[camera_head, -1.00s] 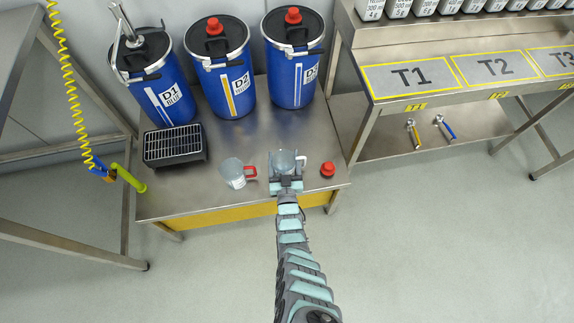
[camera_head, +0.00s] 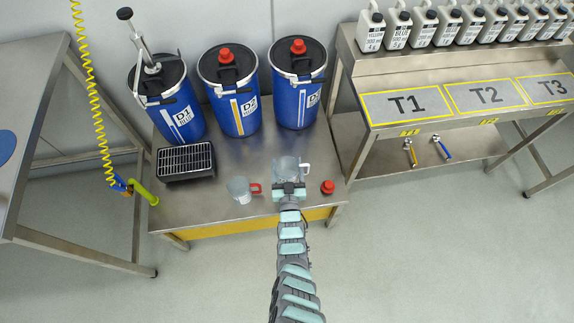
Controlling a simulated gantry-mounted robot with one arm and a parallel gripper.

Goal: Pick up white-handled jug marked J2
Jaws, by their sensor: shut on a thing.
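The white-handled jug (camera_head: 288,170) is a clear vessel with its white handle on the right side, near the front of the steel table. My gripper (camera_head: 289,186) is at the near side of this jug and shut on it. The arm hides the jug's lower front, and no J2 mark can be read. The jug looks upright; I cannot tell whether its base touches the table. A second clear jug (camera_head: 241,190) with a red handle stands to the left, apart from my gripper.
A red cap (camera_head: 328,187) lies right of the gripper. Blue drums D1 (camera_head: 180,118), D2 (camera_head: 238,110) and another (camera_head: 297,95) stand behind. A black grated box (camera_head: 186,162) is at the left. Bottles (camera_head: 424,24) line the shelf above marked spots T1 (camera_head: 406,104) and T2 (camera_head: 486,96).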

